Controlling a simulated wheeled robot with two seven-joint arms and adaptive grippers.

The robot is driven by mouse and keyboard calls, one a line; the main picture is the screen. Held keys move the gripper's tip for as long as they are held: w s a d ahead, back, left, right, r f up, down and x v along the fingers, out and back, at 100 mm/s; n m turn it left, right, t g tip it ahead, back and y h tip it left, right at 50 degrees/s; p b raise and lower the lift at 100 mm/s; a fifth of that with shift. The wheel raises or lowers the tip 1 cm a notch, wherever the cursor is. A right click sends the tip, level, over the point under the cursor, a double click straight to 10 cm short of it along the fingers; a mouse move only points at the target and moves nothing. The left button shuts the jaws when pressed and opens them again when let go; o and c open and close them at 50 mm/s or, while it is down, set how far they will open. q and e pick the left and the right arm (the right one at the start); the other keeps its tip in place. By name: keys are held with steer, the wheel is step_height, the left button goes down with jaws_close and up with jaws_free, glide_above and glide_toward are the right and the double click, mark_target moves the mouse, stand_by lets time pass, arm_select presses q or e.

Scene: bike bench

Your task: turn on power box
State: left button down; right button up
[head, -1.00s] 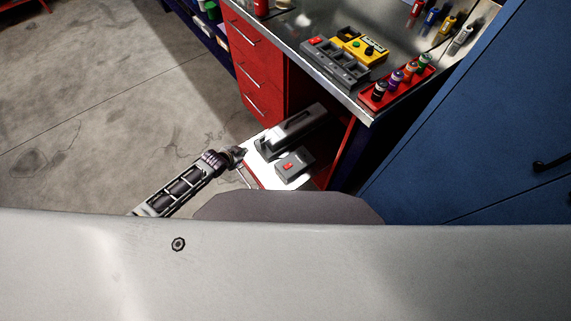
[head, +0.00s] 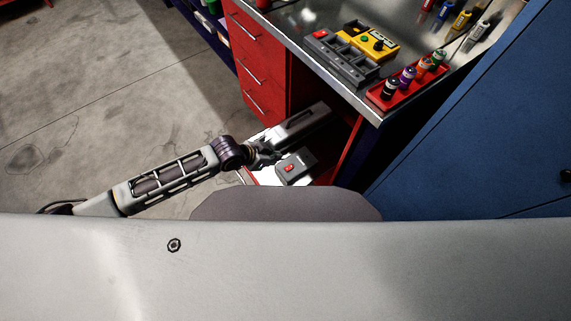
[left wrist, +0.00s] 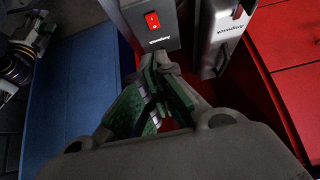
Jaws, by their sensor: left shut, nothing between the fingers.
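The power box, a small grey box (head: 295,170) with a red rocker switch (head: 289,168), sits on the white lower shelf of the bench. In the left wrist view the box (left wrist: 150,38) shows its lit-looking red switch (left wrist: 152,20) and a brand label below it. My left gripper (head: 277,157) is beside the box on its left and far side. In the left wrist view its fingertips (left wrist: 158,66) are together and empty, just below the box's near edge, apart from the switch. I cannot tell whether they touch the box.
A longer grey case (head: 298,125) lies beside the box on the shelf. Red drawers (head: 259,60) stand left of the opening. Above, the metal bench top (head: 345,88) holds a grey charger, a yellow unit and a red bottle tray (head: 408,88). A blue cabinet (head: 480,120) stands right.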

arm_select(q)
steer(key=shift+s, duration=0.15)
stand_by(0.3)
steer(key=b, duration=0.2)
glide_above(286, 169)
step_height(286, 169, down, 8)
steer(key=shift+d+r, duration=0.15)
steer(key=shift+r, duration=0.1)
step_height(286, 169, down, 3)
steer(key=shift+r, duration=0.1)
steer(key=shift+s+f+b, duration=0.1)
steer(key=shift+f+b, duration=0.25)
steer(key=shift+f, duration=0.4)
arm_select(e)
steer(key=w+a+r, duration=0.1)
steer(key=w+a, duration=0.2)
steer(key=w, duration=0.2)
steer(key=shift+a+r+t, duration=0.3)
steer(key=shift+d, duration=0.2)
